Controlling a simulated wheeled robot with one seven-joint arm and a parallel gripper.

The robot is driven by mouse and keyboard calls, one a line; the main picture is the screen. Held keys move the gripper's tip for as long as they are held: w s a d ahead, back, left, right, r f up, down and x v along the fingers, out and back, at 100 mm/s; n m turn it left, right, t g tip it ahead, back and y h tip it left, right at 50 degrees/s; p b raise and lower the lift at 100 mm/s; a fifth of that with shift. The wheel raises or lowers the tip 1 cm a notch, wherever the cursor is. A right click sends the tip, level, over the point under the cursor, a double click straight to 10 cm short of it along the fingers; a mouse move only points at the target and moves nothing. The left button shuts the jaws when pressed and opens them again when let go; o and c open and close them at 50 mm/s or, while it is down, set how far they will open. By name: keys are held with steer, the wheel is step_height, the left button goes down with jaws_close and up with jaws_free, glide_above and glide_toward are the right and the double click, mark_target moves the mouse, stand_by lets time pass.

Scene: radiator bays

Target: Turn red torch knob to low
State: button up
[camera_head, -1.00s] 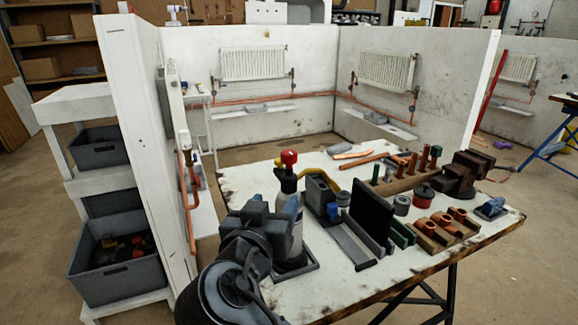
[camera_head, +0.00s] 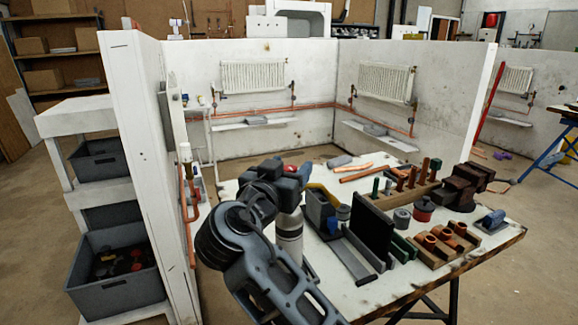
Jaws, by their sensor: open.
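The torch (camera_head: 289,236) stands upright near the left side of the white workbench, its pale cylinder partly hidden behind my arm. Only a small bit of its red knob (camera_head: 291,168) shows above my gripper. My gripper (camera_head: 298,174) is at the torch's top, right around the knob's height in the picture. It is open, but its fingertips are hard to make out. I cannot tell whether the fingers touch the knob or only overlap it in view.
Right of the torch on the workbench (camera_head: 385,294) are a grey box (camera_head: 321,207), an upright black plate (camera_head: 371,225), a wooden rack (camera_head: 398,196) and copper fittings (camera_head: 440,240). A white partition (camera_head: 140,130) stands close on the left.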

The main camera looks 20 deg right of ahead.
steer(key=shift+w, duration=0.1)
steer(key=c, duration=0.9)
steer(key=shift+c, duration=0.2)
